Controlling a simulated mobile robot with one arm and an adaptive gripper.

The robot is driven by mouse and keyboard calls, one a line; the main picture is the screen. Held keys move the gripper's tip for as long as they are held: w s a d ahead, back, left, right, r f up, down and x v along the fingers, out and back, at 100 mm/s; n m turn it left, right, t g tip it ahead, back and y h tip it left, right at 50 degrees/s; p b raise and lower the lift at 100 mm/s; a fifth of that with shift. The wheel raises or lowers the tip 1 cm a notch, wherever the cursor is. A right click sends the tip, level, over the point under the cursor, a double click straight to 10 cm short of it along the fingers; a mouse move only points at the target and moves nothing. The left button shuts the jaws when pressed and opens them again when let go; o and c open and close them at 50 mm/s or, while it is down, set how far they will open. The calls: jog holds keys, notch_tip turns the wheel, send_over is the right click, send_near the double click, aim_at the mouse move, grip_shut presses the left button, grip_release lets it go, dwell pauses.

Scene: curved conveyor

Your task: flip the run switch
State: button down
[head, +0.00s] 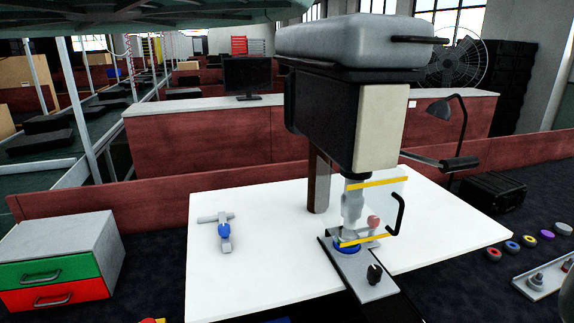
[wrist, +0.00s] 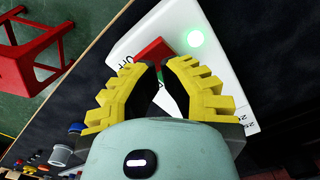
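The switch box (wrist: 128,35) is white and fills the upper middle of the wrist view. It has a red switch part (wrist: 150,50), a lit green lamp (wrist: 196,39) and black lettering that looks like "OFF" beside the red part. My gripper (wrist: 160,68) has yellow ribbed fingers with dark inner pads. It is over the box with its tips close together at the red part and a narrow gap between them. Red and green show in that gap. The fingers hide part of the switch, and contact is unclear. Neither the box nor my gripper is identifiable in the head view.
In the head view, a white board (head: 265,270) carries a grey press-like machine (head: 350,110) and a small blue-and-grey part (head: 224,230). A drawer unit (head: 62,262) stands at left, and colored discs (head: 511,246) lie at right. A red stool (wrist: 30,55) stands beside the table in the wrist view.

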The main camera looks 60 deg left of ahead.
jog(key=shift+f+b, duration=0.95)
jog(key=shift+f, duration=0.1)
dwell(0.4)
jog(key=shift+r, duration=0.1)
notch_tip(320, 180, up, 7)
jog(key=p, duration=0.6)
dwell(0.4)
